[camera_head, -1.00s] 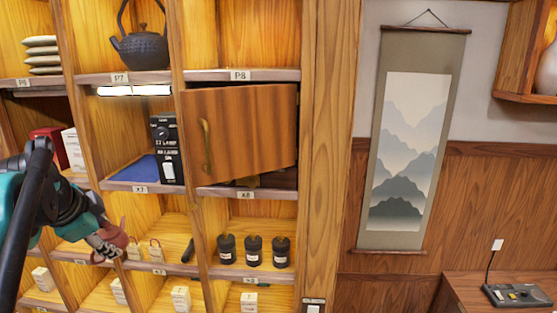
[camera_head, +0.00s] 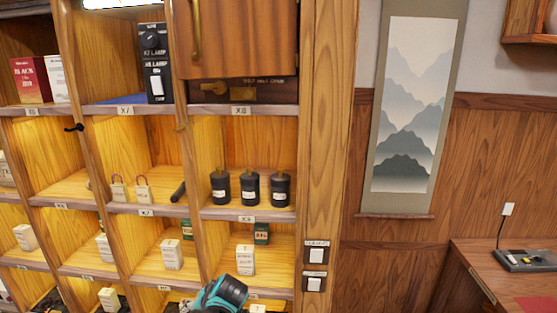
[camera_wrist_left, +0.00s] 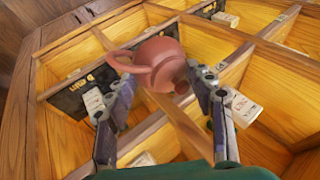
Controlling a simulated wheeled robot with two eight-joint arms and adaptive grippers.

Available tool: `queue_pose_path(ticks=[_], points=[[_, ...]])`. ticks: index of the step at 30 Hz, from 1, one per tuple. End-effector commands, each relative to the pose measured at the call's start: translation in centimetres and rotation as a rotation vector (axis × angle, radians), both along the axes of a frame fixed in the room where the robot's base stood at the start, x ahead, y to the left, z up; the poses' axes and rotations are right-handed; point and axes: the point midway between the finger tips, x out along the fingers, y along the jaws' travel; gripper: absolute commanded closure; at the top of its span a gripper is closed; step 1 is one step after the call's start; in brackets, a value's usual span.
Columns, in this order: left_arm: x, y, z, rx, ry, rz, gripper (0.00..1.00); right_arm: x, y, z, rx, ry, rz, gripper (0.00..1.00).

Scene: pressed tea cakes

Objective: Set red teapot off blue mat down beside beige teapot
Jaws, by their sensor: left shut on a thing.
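In the left wrist view, the red teapot (camera_wrist_left: 160,58) is held between the two fingers of my left gripper (camera_wrist_left: 153,70). It hangs tilted in front of the wooden shelving, with its handle loop toward the left finger. In the head view only a teal and black part of my arm shows at the bottom edge; the teapot is not clearly visible there. The blue mat (camera_head: 112,101) shows as a strip on the X7 shelf, left of a black lamp box. I see no beige teapot in either view. My right gripper is out of view.
Black canisters (camera_head: 250,188) stand in the X9 cubby, with small boxes (camera_head: 172,254) in the cubbies below. A wooden door (camera_head: 236,38) hangs at the X8 cubby. Shelf dividers surround the narrow openings. A hanging scroll (camera_head: 408,110) is on the right wall.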

Motion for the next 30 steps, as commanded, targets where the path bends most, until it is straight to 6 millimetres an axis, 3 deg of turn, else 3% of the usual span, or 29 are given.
queue_pose_path(ticks=[1,3,6,9,14,22,30], points=[[-0.4,-1.1,-4.0,0.002,0.001,0.038,0.84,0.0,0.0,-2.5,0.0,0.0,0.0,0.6],[-1.2,-2.1,-7.1,0.001,0.001,0.101,0.84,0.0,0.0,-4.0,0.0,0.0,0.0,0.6],[-2.4,-3.1,-10.5,0.001,0.0,0.174,0.84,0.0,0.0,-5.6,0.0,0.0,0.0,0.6],[-3.2,-3.7,-12.6,-0.001,-0.001,0.224,0.84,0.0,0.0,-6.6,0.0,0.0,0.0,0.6],[-4.3,-4.1,-14.4,-0.002,-0.001,0.26,0.84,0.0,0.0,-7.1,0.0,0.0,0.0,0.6],[-7.8,-4.2,-18.6,-0.003,-0.001,0.263,0.84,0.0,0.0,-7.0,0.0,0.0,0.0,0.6],[-8.7,-4.1,-19.5,-0.003,-0.001,0.264,0.84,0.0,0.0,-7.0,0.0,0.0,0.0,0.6]])
